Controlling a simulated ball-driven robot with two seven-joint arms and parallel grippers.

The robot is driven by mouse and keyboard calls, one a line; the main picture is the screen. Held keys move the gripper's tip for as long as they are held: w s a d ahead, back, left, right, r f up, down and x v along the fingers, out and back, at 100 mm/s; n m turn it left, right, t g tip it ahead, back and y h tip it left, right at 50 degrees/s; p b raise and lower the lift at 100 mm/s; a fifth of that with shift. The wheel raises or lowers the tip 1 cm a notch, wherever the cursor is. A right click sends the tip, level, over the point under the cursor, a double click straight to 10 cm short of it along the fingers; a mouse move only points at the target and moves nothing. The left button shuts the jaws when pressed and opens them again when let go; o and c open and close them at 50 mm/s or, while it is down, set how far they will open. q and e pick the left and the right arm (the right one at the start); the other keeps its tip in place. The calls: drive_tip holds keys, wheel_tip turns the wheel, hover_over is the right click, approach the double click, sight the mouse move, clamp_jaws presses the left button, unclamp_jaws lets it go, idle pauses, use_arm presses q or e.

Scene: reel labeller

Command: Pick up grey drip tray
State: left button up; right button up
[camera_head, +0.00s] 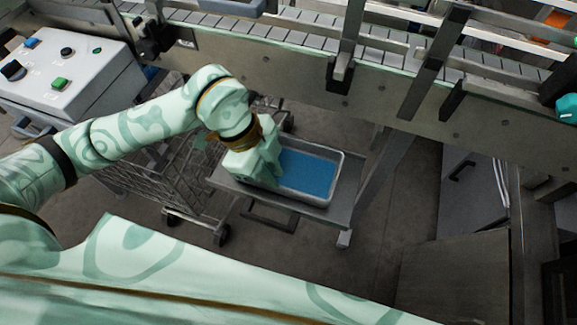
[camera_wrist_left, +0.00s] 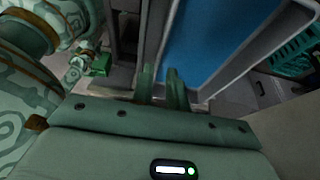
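The grey drip tray (camera_head: 340,172) is a shallow rectangular pan with a blue inside, sitting level on a small grey stand below the conveyor. My left gripper (camera_head: 270,180) is at the tray's left end in the head view. In the left wrist view, the tray's rim (camera_wrist_left: 160,42) runs down to my left gripper (camera_wrist_left: 162,88). Its two green fingers are close together with the rim between them, so it looks shut on the tray's wall. The exact contact is partly hidden. The right gripper is not in view.
The conveyor (camera_head: 290,60) and its frame cross above the tray. A slanting leg (camera_head: 383,180) stands to the tray's right. A wire cart (camera_head: 165,180) is at left, below a control box (camera_head: 70,75). Open floor (camera_head: 300,265) lies in front of the stand.

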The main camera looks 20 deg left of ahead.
sight(288, 166)
use_arm(q)
drive_tip(key=x, duration=0.1)
drive_tip(key=b+x, duration=0.1)
drive_tip(key=x, duration=0.2)
drive_tip(key=shift+s+a+f, duration=0.15)
drive_tip(key=shift+a+f, duration=0.05)
drive_tip(key=shift+a, duration=0.05)
drive_tip(key=shift+d+f, duration=0.2)
drive_tip(key=shift+f, duration=0.15)
clamp_jaws()
drive_tip(key=shift+r, duration=0.2)
